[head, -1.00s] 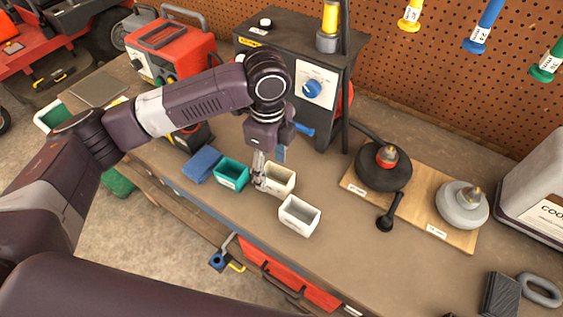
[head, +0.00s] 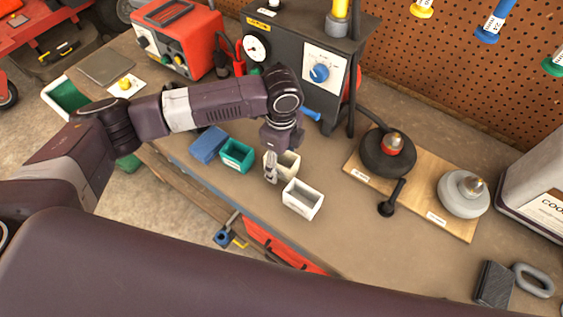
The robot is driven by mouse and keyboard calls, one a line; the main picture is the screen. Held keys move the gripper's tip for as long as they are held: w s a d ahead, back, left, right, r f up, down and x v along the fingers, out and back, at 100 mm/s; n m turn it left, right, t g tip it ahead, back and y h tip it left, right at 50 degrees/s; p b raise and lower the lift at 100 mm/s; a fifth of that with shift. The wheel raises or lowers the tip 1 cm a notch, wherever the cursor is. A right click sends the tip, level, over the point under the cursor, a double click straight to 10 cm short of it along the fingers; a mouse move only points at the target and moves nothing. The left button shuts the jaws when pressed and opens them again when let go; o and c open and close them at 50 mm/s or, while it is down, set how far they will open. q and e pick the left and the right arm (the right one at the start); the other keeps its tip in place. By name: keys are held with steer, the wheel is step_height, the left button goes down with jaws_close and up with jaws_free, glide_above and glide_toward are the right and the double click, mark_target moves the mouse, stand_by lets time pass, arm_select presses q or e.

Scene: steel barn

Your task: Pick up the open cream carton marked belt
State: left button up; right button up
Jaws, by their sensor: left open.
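The open cream carton (head: 290,163) stands upright on the workbench, between a teal open carton (head: 237,156) and a white open carton (head: 302,200). Its marking is hidden behind my left gripper. My left gripper (head: 271,172) points down at the cream carton, open, its visible finger in front of the carton's left side. Its other finger is not clear to see, and I cannot tell whether either touches the carton. My right gripper is not in view.
A blue block-like item (head: 208,144) lies left of the teal carton. A dark machine with a blue knob (head: 319,73) stands behind. A wooden board (head: 410,196) with two round knobbed pieces lies to the right. The bench front between is clear.

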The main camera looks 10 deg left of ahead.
arm_select(q)
steer(key=c, duration=0.9)
steer(key=shift+c, duration=0.7)
steer(key=shift+r, duration=0.15)
